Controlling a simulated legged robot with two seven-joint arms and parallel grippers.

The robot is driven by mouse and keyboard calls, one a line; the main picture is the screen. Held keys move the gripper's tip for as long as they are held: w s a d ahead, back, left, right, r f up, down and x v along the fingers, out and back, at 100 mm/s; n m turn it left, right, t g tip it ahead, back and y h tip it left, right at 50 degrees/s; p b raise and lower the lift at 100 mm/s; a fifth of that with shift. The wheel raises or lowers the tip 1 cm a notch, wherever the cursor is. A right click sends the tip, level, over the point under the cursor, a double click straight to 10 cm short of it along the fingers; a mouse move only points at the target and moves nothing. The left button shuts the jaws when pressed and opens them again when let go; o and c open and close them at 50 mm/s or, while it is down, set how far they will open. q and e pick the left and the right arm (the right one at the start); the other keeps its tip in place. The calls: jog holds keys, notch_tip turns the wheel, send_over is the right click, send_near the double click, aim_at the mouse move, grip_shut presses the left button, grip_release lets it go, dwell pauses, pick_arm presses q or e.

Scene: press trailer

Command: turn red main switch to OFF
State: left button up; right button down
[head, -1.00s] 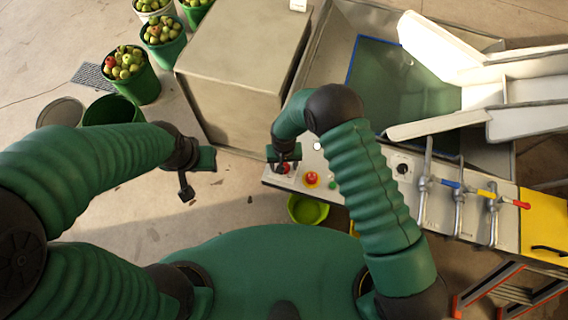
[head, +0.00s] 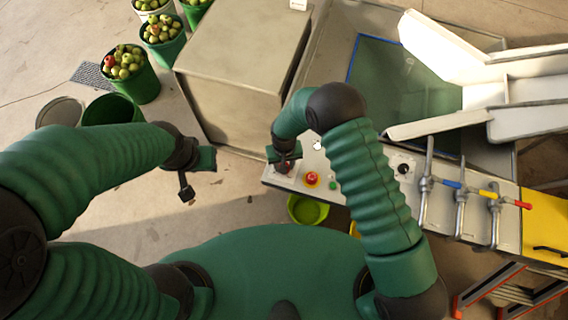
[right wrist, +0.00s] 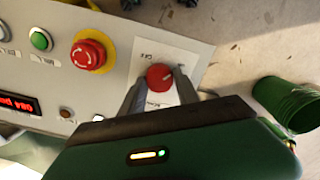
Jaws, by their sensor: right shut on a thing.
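The red main switch (right wrist: 160,77) is a round red knob on a white plate on the control panel. It sits between the fingers of my right gripper (right wrist: 158,86) in the right wrist view, and the fingers are shut on it. In the head view my right gripper (head: 285,166) is at the panel's left end and mostly hides the switch. The switch's position markings are too small to read. My left gripper (head: 190,192) hangs over bare floor at the left, away from the panel; its jaw opening is hard to make out.
A red emergency stop (right wrist: 88,55) on a yellow ring sits beside the switch, with a green button (right wrist: 41,40) beyond it. A red-lit display (right wrist: 18,104) is on the panel. A green bucket (head: 308,209) stands below the panel edge. Levers (head: 461,200) rise at the right.

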jog(key=n+b, duration=0.1)
jog(key=n, duration=0.2)
jog(key=n+b, duration=0.1)
jog(key=n, duration=0.4)
jog(key=shift+b, duration=0.3)
jog(key=n, duration=0.4)
jog(key=shift+b, duration=0.3)
jog(key=n, duration=0.4)
jog(key=shift+r+n, duration=0.1)
jog(key=shift+n, duration=0.2)
jog(key=shift+w, duration=0.1)
jog(key=c, duration=1.2)
grip_release()
jog(key=shift+c, duration=0.2)
jog(key=o, duration=0.3)
jog(key=shift+o, duration=0.2)
